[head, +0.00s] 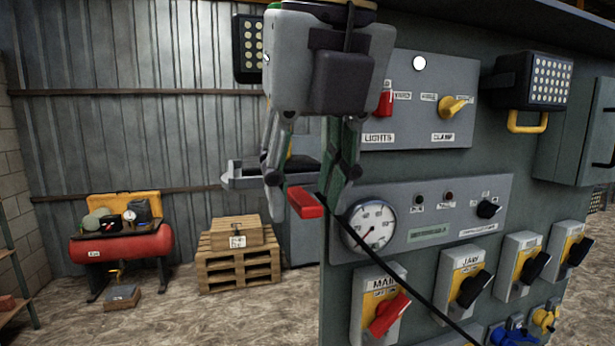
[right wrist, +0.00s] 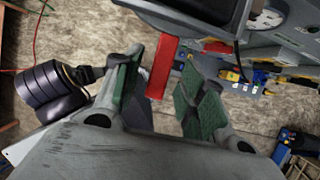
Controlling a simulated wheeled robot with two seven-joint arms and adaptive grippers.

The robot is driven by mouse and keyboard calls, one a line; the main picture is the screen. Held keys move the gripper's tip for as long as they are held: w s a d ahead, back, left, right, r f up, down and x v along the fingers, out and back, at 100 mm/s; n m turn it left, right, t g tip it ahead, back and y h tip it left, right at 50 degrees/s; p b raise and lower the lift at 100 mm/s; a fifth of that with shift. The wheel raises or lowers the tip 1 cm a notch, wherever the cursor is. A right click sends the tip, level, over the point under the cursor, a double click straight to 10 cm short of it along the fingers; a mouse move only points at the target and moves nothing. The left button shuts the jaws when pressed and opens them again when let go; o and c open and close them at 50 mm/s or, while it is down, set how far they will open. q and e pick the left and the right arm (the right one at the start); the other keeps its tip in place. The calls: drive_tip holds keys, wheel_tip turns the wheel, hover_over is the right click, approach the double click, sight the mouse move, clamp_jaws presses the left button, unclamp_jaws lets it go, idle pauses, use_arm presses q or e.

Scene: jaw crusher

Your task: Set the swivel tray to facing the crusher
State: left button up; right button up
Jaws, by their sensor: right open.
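My right gripper (head: 303,200) hangs down in front of the panel's left edge, its fingers open. A red bar-shaped handle (head: 306,203) lies between its fingertips. In the right wrist view the red handle (right wrist: 161,68) stands between the green finger pads, closer to the left one, with no clear grip on it. A grey, pointed part (head: 240,174), which looks like the swivel tray, sticks out to the left behind the fingers; the gripper hides much of it. Its exact facing and its link to the handle cannot be told. My left gripper is not in view.
The control panel (head: 425,165) with a gauge (head: 371,226), knobs and a red main switch (head: 388,316) stands close at right. A black cable crosses its front. Wooden pallets (head: 238,270) and a red tank (head: 122,247) stand farther back at left. Floor between is open.

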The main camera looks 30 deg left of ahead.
drive_tip(key=shift+c, duration=0.5)
clamp_jaws()
